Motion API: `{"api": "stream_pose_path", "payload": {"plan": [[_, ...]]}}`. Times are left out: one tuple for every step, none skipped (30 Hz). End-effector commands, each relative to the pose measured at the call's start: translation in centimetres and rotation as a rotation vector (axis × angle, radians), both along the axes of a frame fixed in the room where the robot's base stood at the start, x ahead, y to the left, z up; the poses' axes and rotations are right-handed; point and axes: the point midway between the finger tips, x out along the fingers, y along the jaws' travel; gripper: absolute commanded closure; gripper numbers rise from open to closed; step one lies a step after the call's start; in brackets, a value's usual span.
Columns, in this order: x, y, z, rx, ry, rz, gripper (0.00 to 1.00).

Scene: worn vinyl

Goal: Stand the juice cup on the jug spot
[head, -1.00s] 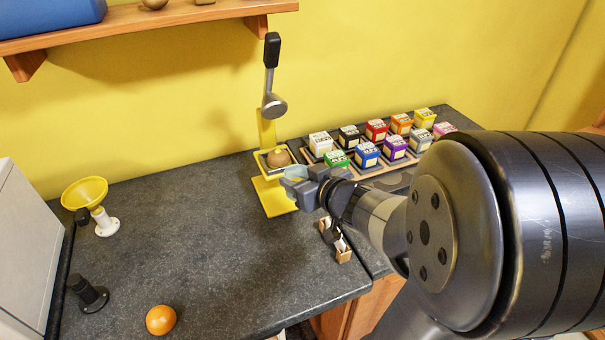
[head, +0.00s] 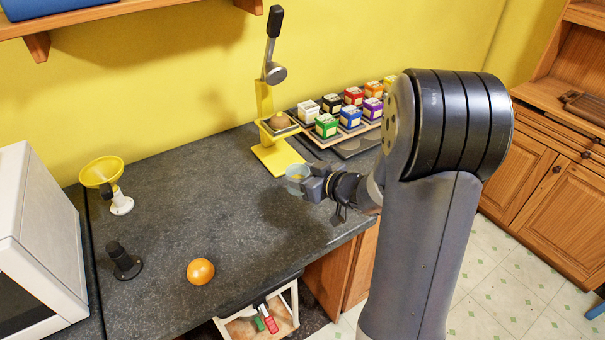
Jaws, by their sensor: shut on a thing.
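The juice cup (head: 296,174) is a small pale, see-through cup, with a hint of yellow in it. My gripper (head: 304,184) is shut on it and holds it upright, as far as I can tell. The cup is above the dark counter, in front of and a little right of the yellow press (head: 266,118); its height is hard to judge. I cannot tell whether one is the jug spot. My arm hides the counter's right part.
Several coloured boxes (head: 350,117) stand in a rack at the back right. A yellow funnel (head: 101,172) on a stand, a black upright piece (head: 123,262) and an orange (head: 200,271) are on the left. A white appliance (head: 45,235) stands far left. The middle counter is clear.

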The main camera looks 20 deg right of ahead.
Motion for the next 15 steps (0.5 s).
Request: {"api": "stream_pose_path", "payload": {"plan": [[0.0,0.0,0.0,0.0,-0.001,0.0,0.71],[0.0,0.0,0.1,0.0,-0.001,0.0,0.71],[0.0,0.0,0.1,0.0,0.0,-0.001,0.71],[0.0,0.0,0.1,0.001,0.0,-0.001,0.71],[0.0,0.0,0.1,0.001,0.0,-0.001,0.71],[0.0,0.0,0.1,0.001,0.001,-0.002,0.71],[0.0,0.0,0.1,0.001,0.001,-0.003,0.71],[0.0,0.0,-0.3,0.002,0.0,-0.003,0.71],[0.0,0.0,-0.5,0.002,0.0,-0.003,0.71],[0.0,0.0,-0.7,0.001,-0.001,-0.002,0.71],[0.0,0.0,-0.9,0.001,-0.001,-0.002,0.71],[0.0,0.0,-1.3,0.001,-0.001,-0.002,0.71],[0.0,0.0,-1.5,0.001,-0.001,-0.002,0.71],[0.0,0.0,-1.8,0.001,-0.001,-0.002,0.71],[0.0,0.0,-2.2,0.001,-0.001,-0.002,0.71]]}}
